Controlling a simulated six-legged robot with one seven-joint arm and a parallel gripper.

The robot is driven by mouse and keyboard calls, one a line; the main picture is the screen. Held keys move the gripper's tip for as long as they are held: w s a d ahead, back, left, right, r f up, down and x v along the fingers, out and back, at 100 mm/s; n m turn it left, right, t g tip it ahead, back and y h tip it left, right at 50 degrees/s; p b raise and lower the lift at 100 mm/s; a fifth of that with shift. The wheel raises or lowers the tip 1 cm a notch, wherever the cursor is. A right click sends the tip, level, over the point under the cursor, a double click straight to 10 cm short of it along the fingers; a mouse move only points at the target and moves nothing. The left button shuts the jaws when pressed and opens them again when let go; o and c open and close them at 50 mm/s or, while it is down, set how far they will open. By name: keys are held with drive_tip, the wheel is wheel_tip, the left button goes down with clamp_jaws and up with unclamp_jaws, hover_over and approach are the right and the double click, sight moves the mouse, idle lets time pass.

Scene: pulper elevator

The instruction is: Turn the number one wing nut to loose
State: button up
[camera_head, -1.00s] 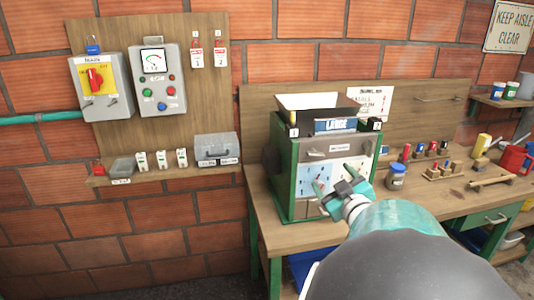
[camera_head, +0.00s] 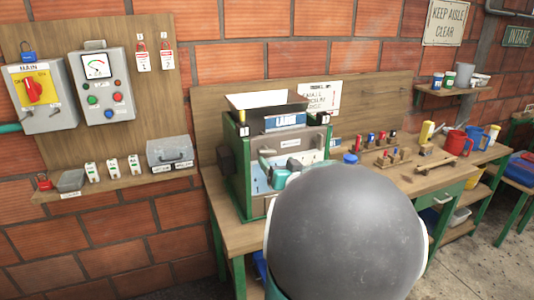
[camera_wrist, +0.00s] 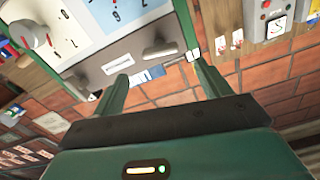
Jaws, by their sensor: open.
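The green machine (camera_head: 239,180) stands on the bench, with a grey front cover over a pale panel. A small dark fitting with a white number tag (camera_head: 244,131) sits at its upper left corner, and another tagged fitting (camera_head: 327,119) at the upper right; the numbers are too small to read surely. The wrist view shows the machine upside down, with a tagged fitting (camera_wrist: 190,56) close to the right fingertip. My gripper (camera_wrist: 161,72) is open and empty, its fingers spread before the cover. Contact cannot be told. In the head view my arm hides much of the panel.
A hopper (camera_head: 268,101) tops the machine. A switch board (camera_head: 150,70) with a red main switch (camera_head: 33,90) hangs at left. Floor at lower right is clear.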

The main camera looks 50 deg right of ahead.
sight(268, 152)
drive_tip(key=shift+x, duration=3.6)
drive_tip(key=shift+a, duration=0.1)
drive_tip(key=c, duration=1)
